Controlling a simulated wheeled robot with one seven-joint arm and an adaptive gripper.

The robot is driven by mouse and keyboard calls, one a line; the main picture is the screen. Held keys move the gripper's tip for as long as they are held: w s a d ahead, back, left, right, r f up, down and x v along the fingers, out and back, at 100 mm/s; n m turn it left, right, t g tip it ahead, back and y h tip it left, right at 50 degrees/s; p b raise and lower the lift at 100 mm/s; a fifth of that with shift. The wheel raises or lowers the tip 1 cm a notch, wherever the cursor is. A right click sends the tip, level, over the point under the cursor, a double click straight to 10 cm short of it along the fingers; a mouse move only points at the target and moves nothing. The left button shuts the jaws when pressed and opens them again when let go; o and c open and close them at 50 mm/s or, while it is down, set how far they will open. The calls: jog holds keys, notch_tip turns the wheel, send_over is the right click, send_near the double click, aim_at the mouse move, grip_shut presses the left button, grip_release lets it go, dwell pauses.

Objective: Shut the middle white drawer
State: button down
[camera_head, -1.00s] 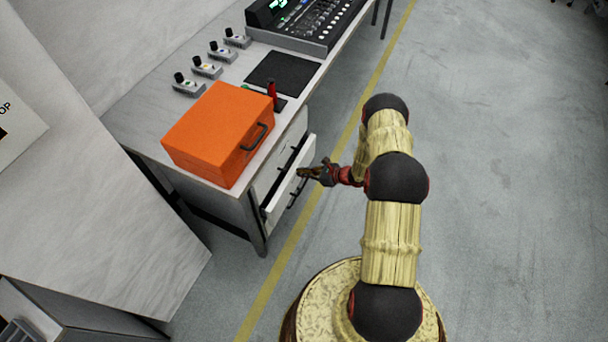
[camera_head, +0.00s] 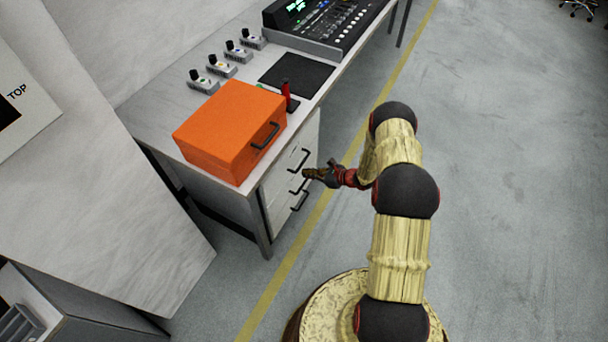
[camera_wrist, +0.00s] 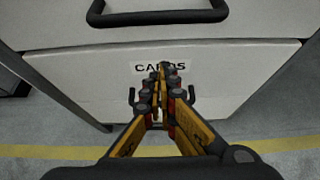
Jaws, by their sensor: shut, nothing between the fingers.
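The white drawer unit under the bench shows several dark handles in the head view. The middle white drawer (camera_head: 281,198) now looks flush with the fronts around it, with no open gap visible. My gripper (camera_head: 308,174) is shut and empty right in front of the drawer fronts. In the wrist view my gripper (camera_wrist: 162,72) has its fingertips together over a white front (camera_wrist: 80,85) labelled CARDS, at or very near its surface. A black handle (camera_wrist: 158,17) is above them. Actual touch cannot be told, and the fingers hide part of the label.
An orange case (camera_head: 230,130) sits on the bench above the drawers, with a red upright object (camera_head: 287,95) beside it. A mixing console (camera_head: 325,22) and black mat (camera_head: 296,75) are farther along.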

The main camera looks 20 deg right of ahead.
jog(key=p+v, duration=0.3)
jog(key=v, duration=0.7)
jog(key=shift+s+d, duration=0.3)
jog(key=s+a+r+n+g+y, duration=0.1)
jog(key=s+a+r+n+g, duration=0.25)
jog(key=s, duration=0.25)
jog(key=s+a+r+n+g+y, duration=0.2)
jog(key=s+a+n, duration=0.2)
jog(key=s, duration=0.2)
jog(key=s+a+r+n+h, duration=0.3)
jog(key=s+r+n, duration=0.3)
jog(key=r, duration=1)
jog(key=s+a+r+n+t+h, duration=0.1)
jog(key=s+a+r+n+h, duration=0.3)
jog(key=r, duration=1.2)
jog(key=s+a+r+n+h, duration=0.3)
jog(key=s+r+n, duration=0.4)
jog(key=r+n, duration=0.4)
notch_tip(320, 180, up, 6)
jog(key=shift+s+a+f+t, duration=0.2)
jog(key=shift+s+a+t, duration=0.1)
jog(key=shift+a+t, duration=0.1)
